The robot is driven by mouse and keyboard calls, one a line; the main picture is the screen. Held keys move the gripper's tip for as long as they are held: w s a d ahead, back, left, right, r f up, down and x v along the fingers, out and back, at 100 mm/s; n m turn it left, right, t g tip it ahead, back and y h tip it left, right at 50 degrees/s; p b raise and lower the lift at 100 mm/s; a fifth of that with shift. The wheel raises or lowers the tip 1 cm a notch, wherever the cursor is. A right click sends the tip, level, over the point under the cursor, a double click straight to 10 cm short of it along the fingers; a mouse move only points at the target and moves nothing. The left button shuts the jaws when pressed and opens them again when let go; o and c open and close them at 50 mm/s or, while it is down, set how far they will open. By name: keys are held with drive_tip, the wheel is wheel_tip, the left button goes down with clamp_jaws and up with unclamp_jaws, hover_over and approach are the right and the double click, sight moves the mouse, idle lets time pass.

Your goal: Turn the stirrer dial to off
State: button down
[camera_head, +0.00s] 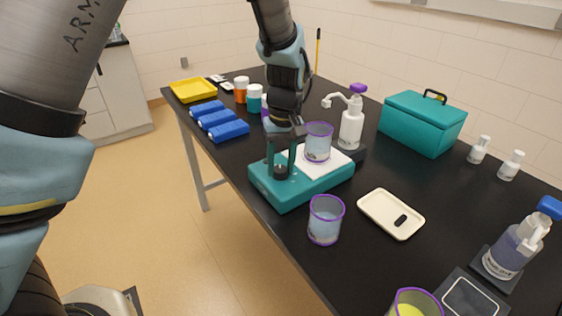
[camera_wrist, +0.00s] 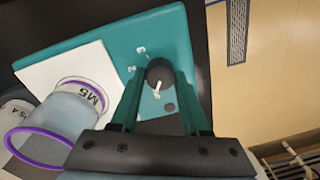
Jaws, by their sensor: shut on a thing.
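The teal stirrer (camera_head: 300,193) stands on the black table near its left edge, with a white top plate (camera_wrist: 62,85). Its dark round dial (camera_wrist: 160,72) is on the teal control face. A white pointer line on the dial points down in the wrist view, toward a small mark too small to read. Other small marks lie up and left of the dial. My gripper (camera_wrist: 160,80) has a finger on each side of the dial and is shut on it. In the head view my gripper (camera_head: 281,165) comes down onto the dial (camera_head: 281,173) from above.
A purple-rimmed beaker (camera_head: 318,142) stands on the plate, close beside my gripper. Another beaker (camera_head: 325,220) stands in front of the stirrer. A pump bottle (camera_head: 351,125) is behind it, a cream tray (camera_head: 391,214) to the right, and blue racks (camera_head: 218,122) behind left.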

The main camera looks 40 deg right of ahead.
sight(283, 168)
drive_tip(key=shift+n, duration=0.9)
drive_tip(key=shift+c, duration=1.9)
unclamp_jaws()
wheel_tip(283, 168, up, 11)
drive_tip(key=b, duration=0.2)
drive_tip(key=shift+d+f, duration=0.15)
drive_tip(key=shift+d, duration=0.15)
